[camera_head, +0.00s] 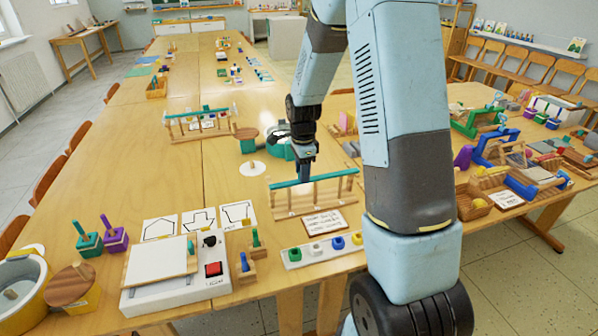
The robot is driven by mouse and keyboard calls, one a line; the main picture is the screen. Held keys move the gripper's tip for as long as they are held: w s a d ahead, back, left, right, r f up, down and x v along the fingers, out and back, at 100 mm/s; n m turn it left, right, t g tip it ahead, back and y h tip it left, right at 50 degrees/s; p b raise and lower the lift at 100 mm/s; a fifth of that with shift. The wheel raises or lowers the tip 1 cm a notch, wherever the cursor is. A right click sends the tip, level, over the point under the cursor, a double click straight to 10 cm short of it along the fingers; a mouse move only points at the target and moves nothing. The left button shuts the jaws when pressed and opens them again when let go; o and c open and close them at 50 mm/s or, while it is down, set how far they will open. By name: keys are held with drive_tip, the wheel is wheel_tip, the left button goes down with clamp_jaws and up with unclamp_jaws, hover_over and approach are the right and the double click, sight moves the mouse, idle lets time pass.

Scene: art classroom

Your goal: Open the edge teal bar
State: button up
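A teal bar (330,177) lies along the top of a low wooden frame with upright posts (316,198), on the near part of the table. A second, similar frame with a teal bar (197,112) stands farther back to the left. My gripper (305,176) points down from my arm, at the left half of the nearer bar. Its fingertips overlap the bar in the picture. I cannot tell whether they touch it or whether the fingers are open or shut.
A sign card (324,222) and a strip with coloured knobs (322,248) lie in front of the nearer frame. A white disc with a peg (252,168) and a teal round piece (281,147) stand behind it. A box with a red button (174,275) is at front left.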

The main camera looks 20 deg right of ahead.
clamp_jaws()
idle(0.6)
